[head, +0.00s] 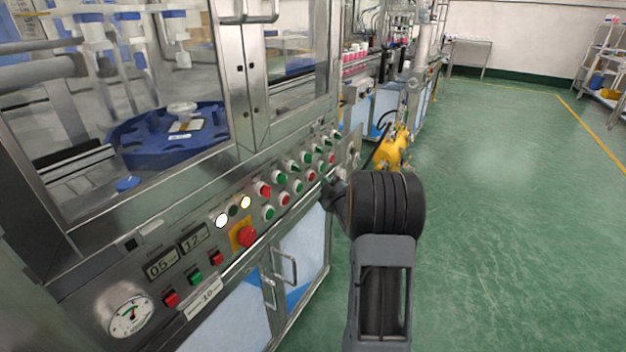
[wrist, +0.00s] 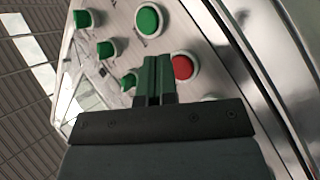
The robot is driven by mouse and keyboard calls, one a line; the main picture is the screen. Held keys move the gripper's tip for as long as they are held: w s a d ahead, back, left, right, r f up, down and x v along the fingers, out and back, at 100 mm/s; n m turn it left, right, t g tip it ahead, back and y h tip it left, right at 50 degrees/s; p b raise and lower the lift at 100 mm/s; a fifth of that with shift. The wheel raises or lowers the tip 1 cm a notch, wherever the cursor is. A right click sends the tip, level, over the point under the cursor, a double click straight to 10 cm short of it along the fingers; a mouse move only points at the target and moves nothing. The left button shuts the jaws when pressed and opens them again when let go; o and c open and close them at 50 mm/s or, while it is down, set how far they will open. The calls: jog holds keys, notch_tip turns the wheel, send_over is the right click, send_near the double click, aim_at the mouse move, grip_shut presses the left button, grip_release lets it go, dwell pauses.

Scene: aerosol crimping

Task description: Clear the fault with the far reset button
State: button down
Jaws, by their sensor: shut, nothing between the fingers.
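The control panel (head: 215,235) of the steel machine carries rows of green and red buttons, running away from me to its far end. Near that end are a red button (head: 332,158) and a green button (head: 336,134). I cannot read which one is the reset button. My gripper (head: 331,192) is shut and empty, beside the far part of the panel and partly hidden by my arm. In the wrist view its fingertips (wrist: 158,66) point at the panel, just left of a red button (wrist: 183,67) and right of a green button (wrist: 130,82). Contact cannot be told.
Nearer on the panel are a red mushroom button (head: 246,236) on a yellow plate, lit white lamps (head: 222,220), displays (head: 162,265) and a gauge (head: 131,316). Cabinet door handles (head: 286,265) stick out below. The green floor (head: 510,200) to the right is open.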

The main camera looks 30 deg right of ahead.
jog(key=shift+w+a, duration=0.2)
jog(key=shift+w, duration=0.2)
jog(key=shift+w+a+b, duration=0.1)
jog(key=shift+w+b, duration=0.05)
jog(key=shift+b, duration=0.2)
dwell(1.7)
jog(key=shift+w+a, duration=0.1)
jog(key=shift+w, duration=0.1)
jog(key=shift+w+a+b, duration=0.2)
jog(key=shift+w+b, duration=0.15)
jog(key=shift+b, duration=0.15)
dwell(0.6)
jog(key=shift+s+d, duration=0.1)
jog(key=shift+s, duration=0.05)
jog(key=shift+s+d+b, duration=0.3)
jog(key=shift+s, duration=0.3)
dwell(0.3)
jog(key=shift+s+d+b, duration=0.15)
jog(key=shift+s+d, duration=0.25)
jog(key=shift+s, duration=0.35)
jog(key=shift+s+d+b, duration=0.1)
jog(key=shift+s+d, duration=0.3)
jog(key=shift+s, duration=0.3)
jog(key=shift+s+d+b, duration=0.15)
jog(key=shift+s+d, duration=0.25)
jog(key=shift+s, duration=0.35)
